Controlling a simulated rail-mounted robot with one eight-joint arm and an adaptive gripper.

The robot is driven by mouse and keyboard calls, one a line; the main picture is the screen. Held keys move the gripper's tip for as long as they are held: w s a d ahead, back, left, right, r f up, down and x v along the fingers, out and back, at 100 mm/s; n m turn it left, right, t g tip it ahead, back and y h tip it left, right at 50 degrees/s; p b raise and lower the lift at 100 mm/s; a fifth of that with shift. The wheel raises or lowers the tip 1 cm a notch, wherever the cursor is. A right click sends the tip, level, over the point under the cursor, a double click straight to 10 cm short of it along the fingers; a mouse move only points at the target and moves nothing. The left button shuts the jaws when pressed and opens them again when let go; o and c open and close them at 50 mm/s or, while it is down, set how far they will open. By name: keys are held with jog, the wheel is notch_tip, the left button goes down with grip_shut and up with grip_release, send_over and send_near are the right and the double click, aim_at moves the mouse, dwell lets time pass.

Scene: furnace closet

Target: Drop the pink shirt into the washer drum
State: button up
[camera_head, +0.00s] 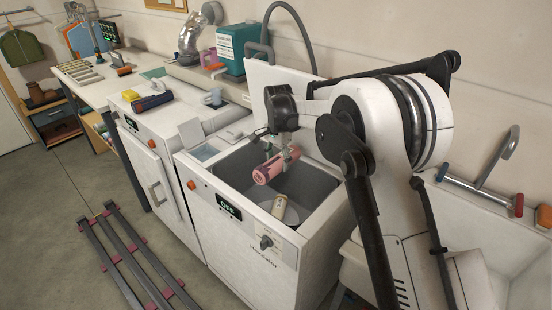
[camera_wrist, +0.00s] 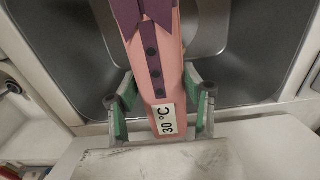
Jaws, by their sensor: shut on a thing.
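The pink shirt (camera_head: 266,172) is a folded, roll-like bundle in the head view. In the wrist view the shirt (camera_wrist: 152,70) shows a purple collar, dark buttons and a "30 °C" label. My gripper (camera_head: 287,157) is shut on it, with green-padded fingers (camera_wrist: 158,112) on both sides. The gripper holds the shirt tilted over the open top of the white washer (camera_head: 262,243). The grey drum (camera_head: 235,172) opens beneath it. The shirt appears above the drum floor; the exact gap cannot be told.
A pale item (camera_head: 279,206) sits at the drum's front. The raised white lid (camera_head: 272,79) stands behind the opening. A sink (camera_head: 515,225) is at the right.

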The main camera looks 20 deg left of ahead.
aim_at(278, 158)
jog(key=shift+a+f+b, duration=0.1)
jog(key=shift+f+b, duration=0.5)
jog(key=shift+f, duration=1.55)
jog(key=o, duration=1.3)
jog(key=shift+o, duration=0.2)
jog(key=shift+r, duration=0.1)
notch_tip(278, 158, up, 12)
jog(key=shift+f, duration=0.1)
